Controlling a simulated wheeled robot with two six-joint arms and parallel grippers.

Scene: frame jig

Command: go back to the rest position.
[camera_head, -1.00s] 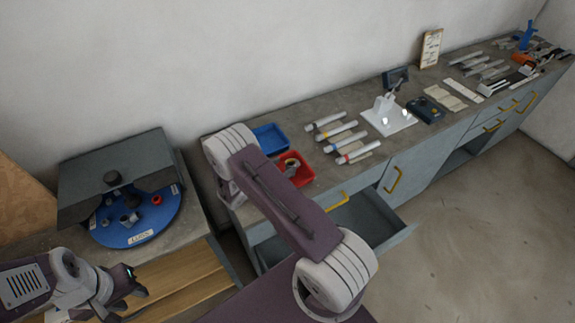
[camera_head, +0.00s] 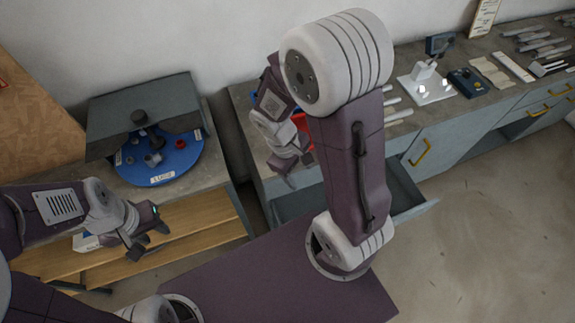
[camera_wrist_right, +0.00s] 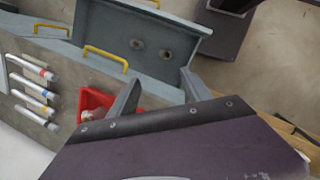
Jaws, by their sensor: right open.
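My right gripper (camera_head: 290,168) hangs over the front of the grey bench, above the open drawer and beside the red bin. In the right wrist view its two fingers (camera_wrist_right: 162,95) stand apart with nothing between them. My left gripper (camera_head: 147,240) is at the left, over the wooden slats and in front of the blue turntable. It shows small and dark, so its jaw opening is unclear. Nothing is seen held in it.
The open drawer (camera_wrist_right: 120,45) juts from the bench and holds two small round things. The red bin (camera_wrist_right: 93,100) is mostly hidden in the head view. The blue turntable (camera_head: 185,160) carries small parts. A white stand (camera_head: 425,90) is on the bench. The floor at right is clear.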

